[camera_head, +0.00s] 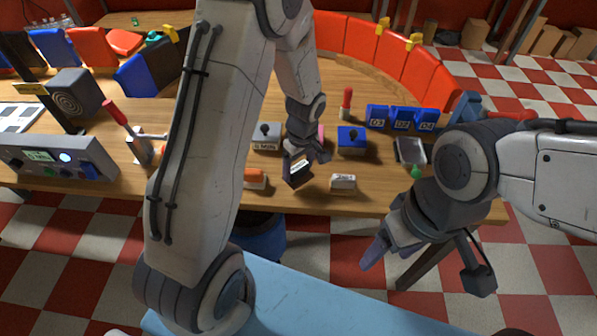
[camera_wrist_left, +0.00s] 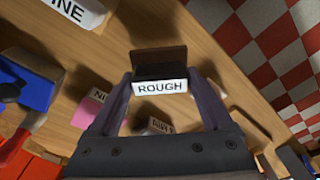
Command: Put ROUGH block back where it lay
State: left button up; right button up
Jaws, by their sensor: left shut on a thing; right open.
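The ROUGH block is dark brown with a white label reading ROUGH. In the left wrist view the ROUGH block (camera_wrist_left: 160,72) sits between the two fingers of my left gripper (camera_wrist_left: 163,98), label facing the camera. In the head view my left gripper (camera_head: 304,160) is shut on the ROUGH block (camera_head: 296,178) near the table's front edge. I cannot tell whether the block touches the wood. My right gripper (camera_head: 426,266) is open and empty, in front of the table's edge at the right.
A white-labelled block (camera_head: 343,183) lies right of the held block; an orange block (camera_head: 255,179) lies left. Behind are a grey box with a knob (camera_head: 266,137), a blue box (camera_head: 351,142) and blue numbered blocks (camera_head: 401,118). Bare wood (camera_head: 385,185) shows at front right.

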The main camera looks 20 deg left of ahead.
aim_at(298, 175)
pick_arm(q)
notch_tip(298, 175, down, 3)
dwell(0.3)
jog(key=shift+f, duration=0.2)
jog(key=o, duration=1.1)
jog(key=shift+r, duration=0.1)
